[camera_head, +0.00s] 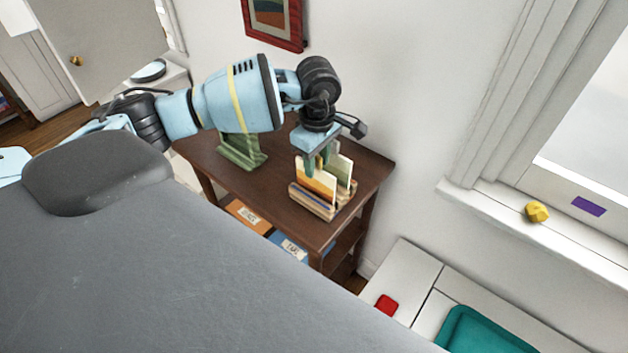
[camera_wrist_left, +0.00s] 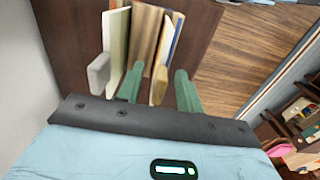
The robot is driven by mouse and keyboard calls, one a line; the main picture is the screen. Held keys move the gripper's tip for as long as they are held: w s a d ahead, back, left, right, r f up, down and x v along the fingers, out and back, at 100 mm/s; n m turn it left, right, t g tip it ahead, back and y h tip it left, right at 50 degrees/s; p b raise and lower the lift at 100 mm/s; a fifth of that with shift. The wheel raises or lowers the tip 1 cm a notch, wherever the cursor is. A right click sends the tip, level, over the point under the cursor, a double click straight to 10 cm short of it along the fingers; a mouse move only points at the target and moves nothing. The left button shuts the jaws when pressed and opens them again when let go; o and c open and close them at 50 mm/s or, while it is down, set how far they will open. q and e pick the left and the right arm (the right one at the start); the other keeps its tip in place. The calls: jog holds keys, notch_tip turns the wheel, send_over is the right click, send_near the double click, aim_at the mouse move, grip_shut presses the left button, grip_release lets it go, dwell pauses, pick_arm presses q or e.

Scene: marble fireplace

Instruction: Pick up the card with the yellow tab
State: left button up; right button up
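A wooden card rack (camera_head: 312,208) with slots stands on the brown side table and holds upright cards. The front card (camera_head: 316,183) shows white and orange-yellow, and another pale card (camera_head: 345,170) stands behind it. In the left wrist view a card edge with a pale yellow tab (camera_wrist_left: 159,85) lies between my fingertips, and a card with a grey tab (camera_wrist_left: 98,74) is to their left. My left gripper (camera_head: 318,162) points down at the cards from above. In the wrist view its green fingers (camera_wrist_left: 160,88) are apart, with gaps beside the yellow tab. My right gripper is not in view.
A green stand (camera_head: 242,150) is left of the rack on the side table (camera_head: 280,190). A wall with a framed picture (camera_head: 273,22) is behind. Labelled boxes (camera_head: 247,215) are on the shelf below. A windowsill with a yellow object (camera_head: 537,212) is at right.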

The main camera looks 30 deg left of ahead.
pick_arm(q)
jog(key=shift+f, duration=0.75)
jog(key=shift+c, duration=0.3)
grip_shut()
jog(key=shift+r, duration=0.15)
